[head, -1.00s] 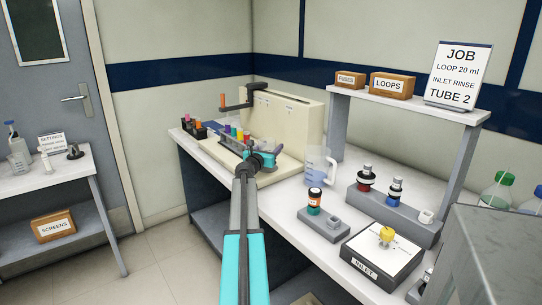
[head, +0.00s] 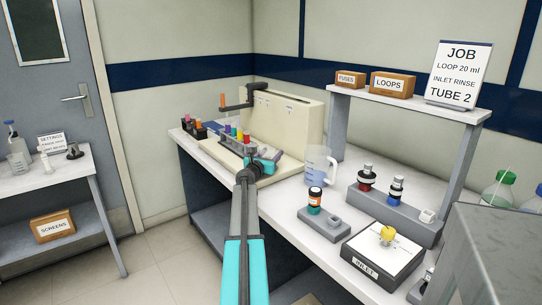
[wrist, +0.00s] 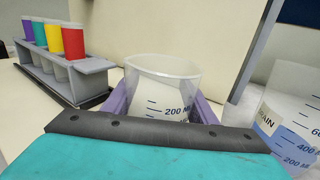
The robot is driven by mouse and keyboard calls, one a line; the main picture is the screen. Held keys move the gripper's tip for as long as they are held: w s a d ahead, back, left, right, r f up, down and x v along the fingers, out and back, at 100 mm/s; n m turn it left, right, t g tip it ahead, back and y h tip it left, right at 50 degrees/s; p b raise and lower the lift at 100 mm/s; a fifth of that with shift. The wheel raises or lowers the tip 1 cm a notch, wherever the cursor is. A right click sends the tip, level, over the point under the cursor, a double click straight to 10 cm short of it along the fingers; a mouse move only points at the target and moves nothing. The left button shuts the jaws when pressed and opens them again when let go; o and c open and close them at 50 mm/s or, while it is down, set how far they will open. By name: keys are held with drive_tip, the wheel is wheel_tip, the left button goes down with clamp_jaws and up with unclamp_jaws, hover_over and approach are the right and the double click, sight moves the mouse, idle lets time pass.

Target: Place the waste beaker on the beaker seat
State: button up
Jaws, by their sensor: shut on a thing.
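My gripper (head: 264,160) is over the bench in front of the beige machine. In the wrist view its purple fingers (wrist: 160,105) are shut on a small clear beaker (wrist: 165,78). The beaker looks upright, with a white label and a 200 ml mark, and I see no liquid in it. Its base is hidden by my gripper, so I cannot tell whether it touches a surface. In the head view I cannot make the beaker out behind my gripper. I cannot clearly pick out the beaker seat in either view.
A tube rack (wrist: 85,68) with coloured caps stands left of the beaker. A larger jug (head: 318,167) with blue liquid stands to the right, also in the wrist view (wrist: 285,135). The beige machine (head: 290,125) rises behind.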

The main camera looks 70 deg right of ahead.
drive_tip(key=shift+f, duration=0.2)
drive_tip(key=o, duration=1.1)
drive_tip(key=shift+r, duration=0.15)
drive_tip(key=shift+r, duration=0.1)
drive_tip(key=shift+w+a, duration=0.15)
drive_tip(key=shift+a, duration=2.85)
drive_tip(key=shift+w+a, duration=0.1)
drive_tip(key=shift+a, duration=2.9)
